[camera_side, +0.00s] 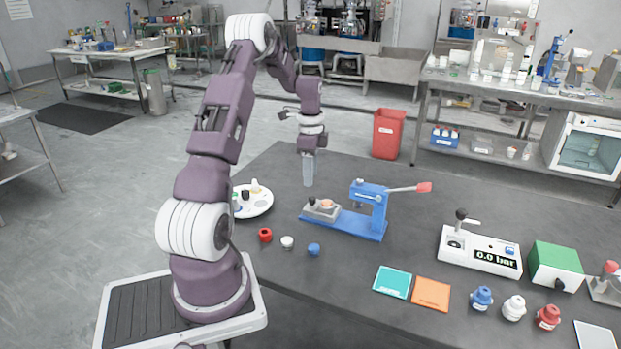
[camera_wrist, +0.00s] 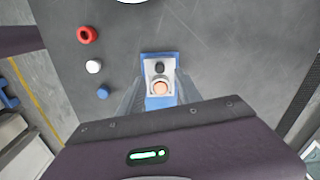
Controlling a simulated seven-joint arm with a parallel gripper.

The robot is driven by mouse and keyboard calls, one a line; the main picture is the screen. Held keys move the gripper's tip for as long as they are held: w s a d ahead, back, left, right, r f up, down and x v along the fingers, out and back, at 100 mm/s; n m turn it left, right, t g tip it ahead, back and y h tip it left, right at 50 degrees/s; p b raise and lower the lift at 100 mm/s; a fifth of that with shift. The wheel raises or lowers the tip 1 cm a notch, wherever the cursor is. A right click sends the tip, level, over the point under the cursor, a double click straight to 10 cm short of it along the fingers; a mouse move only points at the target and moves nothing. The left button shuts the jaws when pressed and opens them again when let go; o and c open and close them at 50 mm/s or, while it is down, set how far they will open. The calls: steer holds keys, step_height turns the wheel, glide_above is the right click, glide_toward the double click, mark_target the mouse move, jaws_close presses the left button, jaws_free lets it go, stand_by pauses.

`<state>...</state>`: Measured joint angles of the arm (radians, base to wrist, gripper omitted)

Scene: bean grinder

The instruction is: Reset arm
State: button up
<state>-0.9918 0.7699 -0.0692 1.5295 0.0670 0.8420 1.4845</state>
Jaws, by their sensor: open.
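My gripper (camera_side: 308,180) hangs pointing down above the dark table (camera_side: 330,265), behind the blue lever device, and is empty. In the wrist view its grey, see-through fingers (camera_wrist: 157,90) stand apart on either side of the blue device (camera_wrist: 147,58), which is seen from above between them. The blue lever device (camera_side: 358,223) has a red-tipped handle and a grey block with a dark knob and an orange piece. My gripper looks clear of it and of the table. The lever handle is hidden in the wrist view.
Red (camera_side: 265,235), white (camera_side: 287,242) and blue (camera_side: 314,249) small parts lie left of the device. A white round plate (camera_side: 258,205) holds small items. At right are teal (camera_side: 392,282) and orange (camera_side: 431,293) squares, a pressure gauge unit (camera_side: 480,252) and a green box (camera_side: 555,265).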

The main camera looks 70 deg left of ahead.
steer(key=w+d+r+n+t+y, duration=0.1)
steer(key=w+d+r+n, duration=0.15)
steer(key=d+r, duration=1)
steer(key=s+d+r+t, duration=0.1)
steer(key=s+d+r, duration=0.15)
steer(key=d, duration=0.45)
steer(key=s+d+r+t, duration=0.1)
steer(key=d+r, duration=0.3)
steer(key=d, duration=0.3)
steer(key=s+d+n+t+h, duration=0.1)
steer(key=s+d+n, duration=0.3)
steer(key=s+d, duration=0.8)
steer(key=shift+s+d+r+t, duration=0.2)
steer(key=shift+s+t, duration=0.6)
steer(key=shift+s, duration=0.4)
